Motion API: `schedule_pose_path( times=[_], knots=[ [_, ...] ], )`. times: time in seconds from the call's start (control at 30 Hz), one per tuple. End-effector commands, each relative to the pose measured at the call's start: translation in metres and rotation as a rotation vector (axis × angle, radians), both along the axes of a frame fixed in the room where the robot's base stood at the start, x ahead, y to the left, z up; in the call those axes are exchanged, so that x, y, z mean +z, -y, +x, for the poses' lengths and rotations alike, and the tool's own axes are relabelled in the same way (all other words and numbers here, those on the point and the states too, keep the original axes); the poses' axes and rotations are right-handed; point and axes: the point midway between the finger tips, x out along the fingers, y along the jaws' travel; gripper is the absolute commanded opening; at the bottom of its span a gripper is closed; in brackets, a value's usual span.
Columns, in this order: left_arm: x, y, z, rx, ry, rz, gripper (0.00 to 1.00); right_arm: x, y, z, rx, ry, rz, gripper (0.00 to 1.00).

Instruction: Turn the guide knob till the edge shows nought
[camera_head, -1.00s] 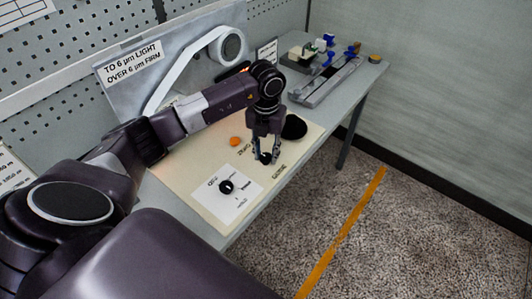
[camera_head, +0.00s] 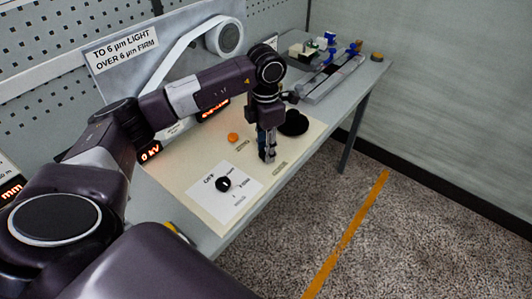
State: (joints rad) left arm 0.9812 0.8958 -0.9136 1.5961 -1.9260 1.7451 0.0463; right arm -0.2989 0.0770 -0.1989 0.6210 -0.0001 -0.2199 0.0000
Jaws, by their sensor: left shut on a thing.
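My left gripper (camera_head: 267,154) points down at the cream panel (camera_head: 195,160) and is shut on the guide knob, which its fingers almost wholly hide. A small printed label (camera_head: 279,168) lies just in front of the fingers. An orange-lit readout (camera_head: 213,111) behind my left forearm is partly covered, and its text is too small to read. Another readout (camera_head: 150,152) shows "0 kV". A third (camera_head: 11,191) at the left edge shows only "mm". My right gripper is not in view.
A black selector knob (camera_head: 223,184) sits on a white card at the panel's front. An orange button (camera_head: 233,137) and a black disc (camera_head: 294,122) are near the gripper. A white band runs from a roller (camera_head: 229,38). A grey rail fixture (camera_head: 333,76) stands at the far right.

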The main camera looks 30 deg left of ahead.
Motion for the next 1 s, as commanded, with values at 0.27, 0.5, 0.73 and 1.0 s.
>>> schedule_pose_path(
  times=[0.27, 0.5, 0.73, 1.0],
  knots=[
    [-0.001, -0.002, 0.001, -0.249, 0.005, 0.002, 0.04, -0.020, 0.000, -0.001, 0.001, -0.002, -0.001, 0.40],
    [0.000, -0.002, 0.001, -0.423, 0.004, 0.002, 0.04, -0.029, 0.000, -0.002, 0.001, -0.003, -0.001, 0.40],
    [0.001, -0.002, 0.001, -0.527, 0.004, 0.003, 0.04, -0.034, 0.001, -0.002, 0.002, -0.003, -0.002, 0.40],
    [0.002, -0.002, 0.001, -0.574, 0.004, 0.002, 0.04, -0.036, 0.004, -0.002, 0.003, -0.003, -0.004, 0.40]
  ],
)
